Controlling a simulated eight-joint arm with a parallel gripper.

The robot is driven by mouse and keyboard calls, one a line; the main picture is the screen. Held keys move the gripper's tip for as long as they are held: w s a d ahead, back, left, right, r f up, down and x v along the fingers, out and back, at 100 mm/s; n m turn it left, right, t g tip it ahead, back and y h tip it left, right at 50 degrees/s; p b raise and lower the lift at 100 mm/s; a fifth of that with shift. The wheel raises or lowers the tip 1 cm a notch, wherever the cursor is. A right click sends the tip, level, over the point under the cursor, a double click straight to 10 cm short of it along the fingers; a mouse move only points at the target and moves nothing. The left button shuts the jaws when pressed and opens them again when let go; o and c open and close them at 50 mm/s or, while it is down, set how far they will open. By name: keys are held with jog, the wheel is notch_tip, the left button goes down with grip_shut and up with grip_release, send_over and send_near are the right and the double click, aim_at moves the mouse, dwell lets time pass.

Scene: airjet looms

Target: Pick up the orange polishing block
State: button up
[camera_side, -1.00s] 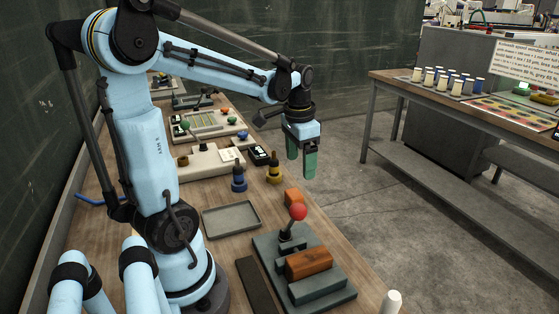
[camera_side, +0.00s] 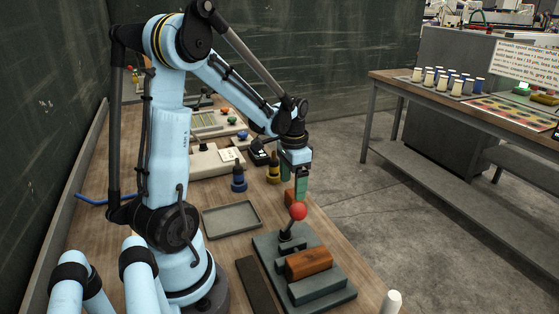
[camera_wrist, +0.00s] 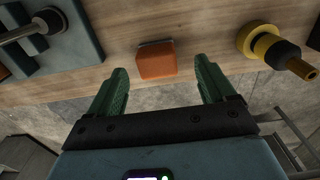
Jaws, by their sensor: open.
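The orange polishing block (camera_wrist: 157,60) sits on the wooden bench near its edge in the wrist view. It lies just ahead of the fingertips and between their lines, with no finger touching it. In the side view the block (camera_side: 290,196) is partly hidden behind the red knob and a finger. My gripper (camera_side: 293,188) points down close above the block, its green fingers apart and empty. In the wrist view my gripper (camera_wrist: 162,69) has a clear gap between both fingers.
A vise with a red-knobbed lever (camera_side: 298,211) holds a brown wooden block (camera_side: 309,263) nearby. A yellow-and-black bottle (camera_side: 273,168) and a blue one (camera_side: 238,178) stand behind. An empty grey tray (camera_side: 232,219) lies to the left. The floor drops away past the bench edge.

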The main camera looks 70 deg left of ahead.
jog(key=shift+w+d+f, duration=0.1)
jog(key=shift+f, duration=1.15)
jog(key=shift+w+d+f, duration=0.1)
jog(key=shift+f, duration=1.1)
jog(key=shift+c, duration=0.5)
jog(key=c, duration=1)
jog(key=shift+r, duration=0.15)
jog(key=shift+r, duration=0.5)
notch_tip(320, 180, up, 2)
jog(key=shift+r, duration=0.25)
jog(key=d+r, duration=0.2)
jog(key=d, duration=0.2)
jog(key=d+r, duration=0.5)
jog(key=d, duration=0.2)
jog(key=shift+d+r, duration=0.15)
jog(key=shift+d, duration=0.2)
